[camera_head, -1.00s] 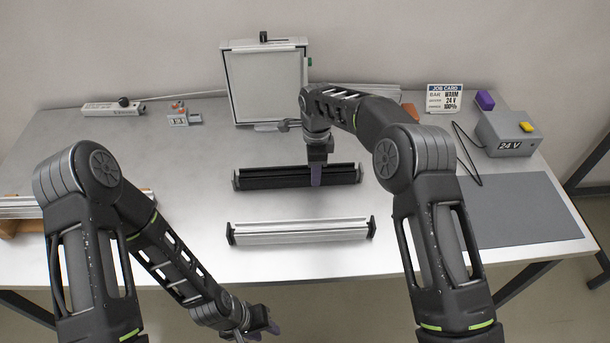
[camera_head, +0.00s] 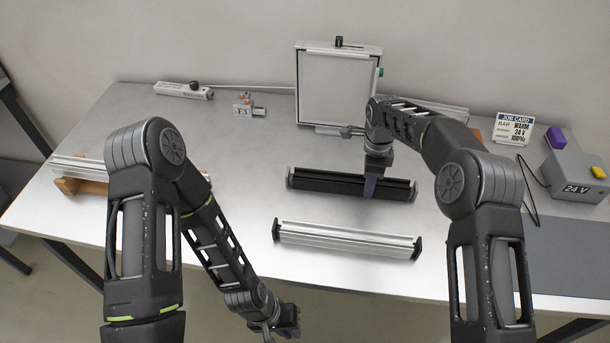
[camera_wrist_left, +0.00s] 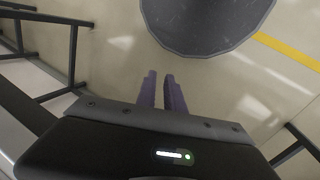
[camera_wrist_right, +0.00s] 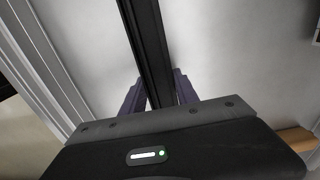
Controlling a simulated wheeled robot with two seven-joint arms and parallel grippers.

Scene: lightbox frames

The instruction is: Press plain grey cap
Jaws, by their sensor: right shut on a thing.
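A black bar (camera_head: 335,183) with dark grey end pieces lies on the table. My right gripper (camera_head: 371,186) is over its right part, shut on the bar. In the right wrist view the purple fingers straddle the bar (camera_wrist_right: 150,50). A silver bar (camera_head: 345,239) with black end caps lies nearer the front edge. My left gripper (camera_head: 288,325) hangs empty beyond the front edge. In the left wrist view its fingers (camera_wrist_left: 161,88) are slightly apart. I cannot tell for sure which piece is the plain grey cap.
A white-panelled frame (camera_head: 338,90) stands at the back. A grey 24 V box (camera_head: 577,178) with a yellow cap (camera_head: 599,172), a purple block (camera_head: 556,138) and a job card (camera_head: 513,129) are at right. A small grey fixture (camera_head: 248,106) and wooden rest (camera_head: 70,187) are at left.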

